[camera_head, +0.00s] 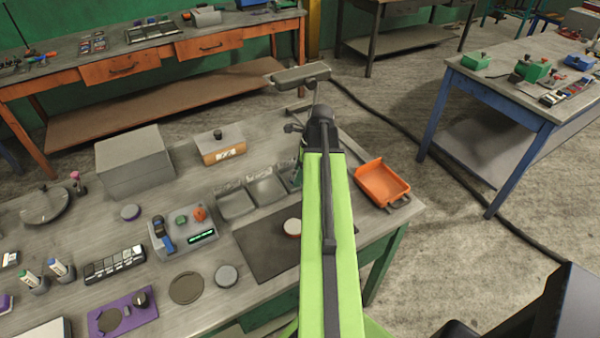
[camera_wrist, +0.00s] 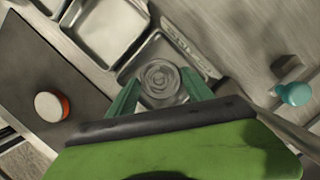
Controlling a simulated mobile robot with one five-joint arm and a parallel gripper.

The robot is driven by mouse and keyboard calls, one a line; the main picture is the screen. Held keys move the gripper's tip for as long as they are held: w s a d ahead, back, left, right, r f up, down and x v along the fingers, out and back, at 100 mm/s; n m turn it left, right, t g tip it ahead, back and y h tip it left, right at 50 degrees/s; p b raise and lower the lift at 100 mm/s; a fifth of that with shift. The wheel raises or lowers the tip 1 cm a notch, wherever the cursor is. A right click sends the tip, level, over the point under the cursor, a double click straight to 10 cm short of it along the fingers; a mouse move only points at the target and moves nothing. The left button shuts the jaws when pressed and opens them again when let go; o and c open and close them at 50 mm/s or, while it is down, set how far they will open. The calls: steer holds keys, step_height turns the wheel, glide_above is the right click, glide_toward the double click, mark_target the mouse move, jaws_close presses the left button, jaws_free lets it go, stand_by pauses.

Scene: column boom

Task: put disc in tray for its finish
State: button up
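The grey metal disc (camera_wrist: 160,82) with concentric rings lies between the tips of my gripper (camera_wrist: 160,78), whose green fingers look shut on its edges. The disc is over or inside a shallow metal tray (camera_wrist: 150,50); the height gap cannot be told. Two similar trays (camera_head: 235,204) (camera_head: 268,188) stand beside it and look empty. Each has a label plate at its back, too small to read. A second disc (camera_head: 292,227), white-topped with an orange-red side, lies on the dark mat (camera_head: 262,245); it also shows in the wrist view (camera_wrist: 48,106). My arm hides most of the gripper in the head view.
An orange open bin (camera_head: 382,182) sits at the bench's right edge. A teal knob (camera_wrist: 293,93) stands right of the gripper.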

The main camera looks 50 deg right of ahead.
steer(key=shift+r, duration=0.15)
steer(key=p+v, duration=0.7)
steer(key=shift+r+p, duration=0.4)
steer(key=shift+f, duration=0.1)
